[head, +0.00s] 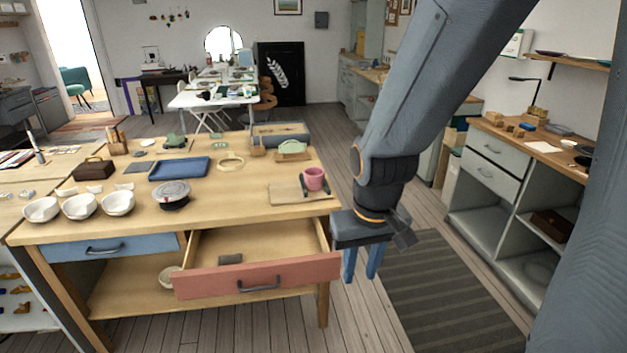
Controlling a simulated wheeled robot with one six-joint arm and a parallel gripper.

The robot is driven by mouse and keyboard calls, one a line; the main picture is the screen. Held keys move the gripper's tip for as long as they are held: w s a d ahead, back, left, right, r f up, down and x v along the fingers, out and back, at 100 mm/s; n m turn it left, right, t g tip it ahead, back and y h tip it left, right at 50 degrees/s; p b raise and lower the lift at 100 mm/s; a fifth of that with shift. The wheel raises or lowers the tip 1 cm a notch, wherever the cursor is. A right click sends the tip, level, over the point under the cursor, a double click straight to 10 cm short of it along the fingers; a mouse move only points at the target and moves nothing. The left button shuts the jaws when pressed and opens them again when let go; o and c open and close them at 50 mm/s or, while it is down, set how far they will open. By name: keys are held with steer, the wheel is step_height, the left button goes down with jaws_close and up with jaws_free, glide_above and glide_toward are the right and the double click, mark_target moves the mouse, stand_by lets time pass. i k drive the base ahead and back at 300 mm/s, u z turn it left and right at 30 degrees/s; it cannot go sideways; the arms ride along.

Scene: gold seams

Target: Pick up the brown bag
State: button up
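A small dark brown bag (93,169) with what looks like a handle on top stands at the left part of the wooden worktable, behind the white bowls. My gripper (362,264) hangs with its blue fingers pointing down, past the table's right edge and far to the right of the bag. The fingers are apart with nothing visible between them, so it is open and empty. Another dark brown item (551,224) lies on a shelf of the right-hand cabinet; I cannot tell what it is.
Wooden floor with a striped rug (440,295) lies right of the table.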

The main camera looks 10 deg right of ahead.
mark_target(236, 257)
steer(key=i, duration=1.05)
steer(key=u, duration=0.6)
